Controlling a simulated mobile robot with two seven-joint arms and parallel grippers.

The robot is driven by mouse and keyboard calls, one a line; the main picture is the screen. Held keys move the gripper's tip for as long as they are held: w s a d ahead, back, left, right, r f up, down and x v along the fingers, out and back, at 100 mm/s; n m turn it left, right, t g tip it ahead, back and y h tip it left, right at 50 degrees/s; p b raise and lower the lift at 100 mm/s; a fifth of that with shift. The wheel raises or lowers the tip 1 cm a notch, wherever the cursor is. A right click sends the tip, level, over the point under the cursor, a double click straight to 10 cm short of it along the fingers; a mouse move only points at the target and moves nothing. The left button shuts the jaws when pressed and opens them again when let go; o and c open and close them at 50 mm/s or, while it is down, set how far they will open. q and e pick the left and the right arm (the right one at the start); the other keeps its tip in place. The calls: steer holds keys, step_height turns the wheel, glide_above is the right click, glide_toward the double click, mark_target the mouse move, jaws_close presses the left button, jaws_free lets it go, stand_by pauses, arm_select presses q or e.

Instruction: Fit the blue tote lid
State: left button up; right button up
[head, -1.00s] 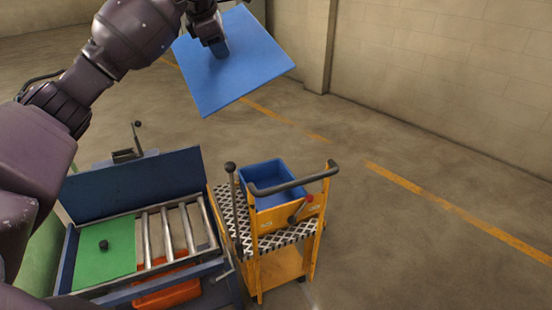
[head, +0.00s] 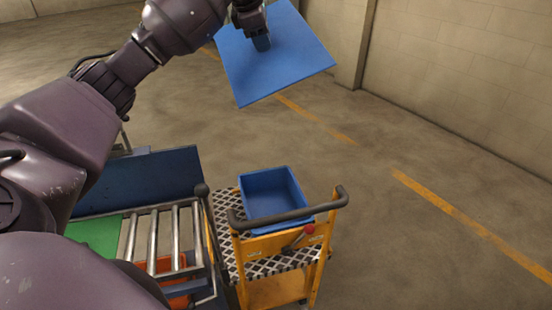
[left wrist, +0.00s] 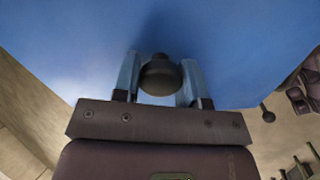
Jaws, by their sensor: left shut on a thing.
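The blue lid (head: 288,62) is a flat blue panel, held in the air and tilted at the top of the head view. My left gripper (head: 262,42) is shut on its handle. In the left wrist view the fingers (left wrist: 160,78) close around a dark round knob (left wrist: 160,76) on the lid (left wrist: 60,40). The open blue tote (head: 270,192) stands on the cart, below the lid in the picture and well apart from it. Its inside looks empty. My right gripper is not in view.
A yellow cart (head: 272,292) with a checkered deck carries the tote; its dark push handle (head: 290,213) crosses in front of the tote. Left of it is a roller table (head: 172,240) with a green panel (head: 98,236) and an orange bin (head: 174,290) below. Floor to the right is clear.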

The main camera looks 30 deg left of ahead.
arm_select(q)
steer(key=w+f+g+b, duration=0.2)
steer(key=f+b, duration=0.7)
steer(key=f, duration=1.8)
steer(key=w+f+g+b, duration=0.2)
steer(key=f+b, duration=0.8)
steer(key=f, duration=1.7)
steer(key=shift+f+g, duration=0.15)
steer(key=shift+g, duration=0.75)
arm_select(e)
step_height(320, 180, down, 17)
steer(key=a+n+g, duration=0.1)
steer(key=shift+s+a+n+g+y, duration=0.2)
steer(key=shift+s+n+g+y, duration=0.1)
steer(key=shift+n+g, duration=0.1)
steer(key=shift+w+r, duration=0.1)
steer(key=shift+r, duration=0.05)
arm_select(q)
steer(key=shift+f, duration=0.25)
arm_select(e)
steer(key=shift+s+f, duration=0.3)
arm_select(q)
steer(key=shift+f, duration=0.45)
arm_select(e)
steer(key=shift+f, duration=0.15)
arm_select(q)
steer(key=o, duration=1.1)
steer(key=shift+o, duration=0.2)
